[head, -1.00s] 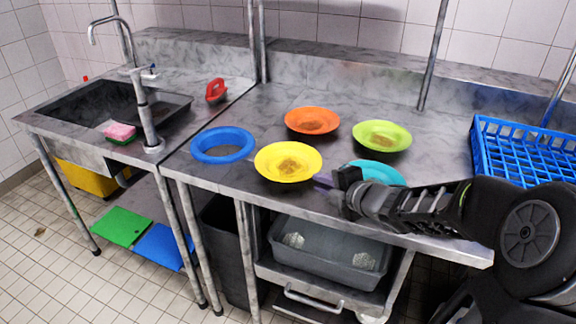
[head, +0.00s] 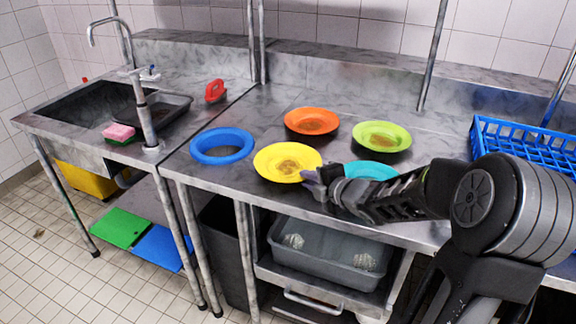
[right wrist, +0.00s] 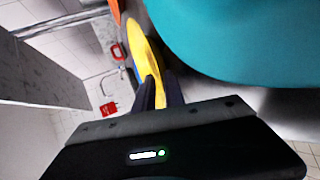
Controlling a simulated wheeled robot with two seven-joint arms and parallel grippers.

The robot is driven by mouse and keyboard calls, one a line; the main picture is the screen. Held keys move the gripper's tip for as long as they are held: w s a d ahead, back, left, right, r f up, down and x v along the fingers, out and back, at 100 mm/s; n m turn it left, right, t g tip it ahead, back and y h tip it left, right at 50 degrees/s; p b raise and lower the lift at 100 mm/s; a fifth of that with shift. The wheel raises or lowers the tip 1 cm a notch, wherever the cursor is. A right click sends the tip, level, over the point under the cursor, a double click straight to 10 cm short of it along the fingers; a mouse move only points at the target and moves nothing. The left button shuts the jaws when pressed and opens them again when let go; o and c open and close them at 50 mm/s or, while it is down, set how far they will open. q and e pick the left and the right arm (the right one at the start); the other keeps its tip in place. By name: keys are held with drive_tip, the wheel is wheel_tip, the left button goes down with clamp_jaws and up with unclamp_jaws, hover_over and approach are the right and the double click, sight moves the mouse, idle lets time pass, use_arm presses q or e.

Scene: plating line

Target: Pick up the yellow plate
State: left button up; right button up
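The yellow plate (head: 272,170) has a food-like brown patch in its middle and lies on the steel counter near its front edge. My right gripper (head: 316,178) is at the plate's right rim. In the right wrist view its two dark fingers (right wrist: 160,92) are close together, with the yellow plate (right wrist: 143,52) narrowing to a thin strip between them, and they look shut on the rim. The plate shows no clear lift off the counter. My left gripper is not in view.
A teal plate (head: 371,169) lies right beside my right arm, and fills much of the right wrist view (right wrist: 250,40). Orange (head: 311,115) and green (head: 381,129) plates lie behind. A blue rack (head: 520,150) stands at right.

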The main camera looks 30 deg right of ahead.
idle(0.4)
clamp_jaws()
idle(1.2)
wheel_tip(320, 180, up, 10)
drive_tip(key=p, duration=0.3)
drive_tip(key=shift+p, duration=0.4)
idle(0.5)
